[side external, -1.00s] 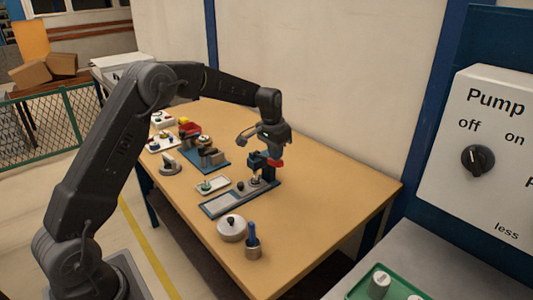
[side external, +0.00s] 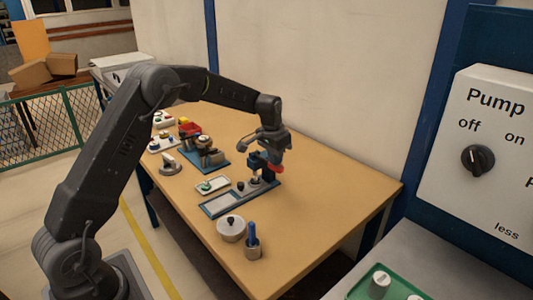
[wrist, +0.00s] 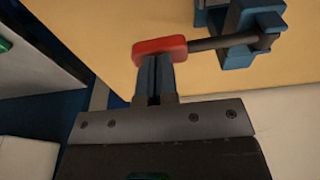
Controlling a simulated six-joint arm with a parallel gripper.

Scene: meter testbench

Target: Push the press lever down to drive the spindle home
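The press (side external: 257,161) is a dark blue stand on a grey and blue base plate on the bench; in the wrist view its blue frame (wrist: 262,22) is at the top right. Its lever is a dark rod (wrist: 212,42) ending in a red handle (wrist: 160,47); the handle also shows in the side view (side external: 278,169). My gripper (wrist: 154,62) has its two fingers together, with the tips at the red handle, apparently touching it from above. The handle does not look gripped between the fingers. The spindle is not clearly visible.
A round grey pot (side external: 231,229) with a black knob and a cup with blue-handled tools (side external: 252,243) stand at the near end. A white tray (side external: 212,185) lies beside the base plate. Other fixtures stand further back. The bench's right side is clear.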

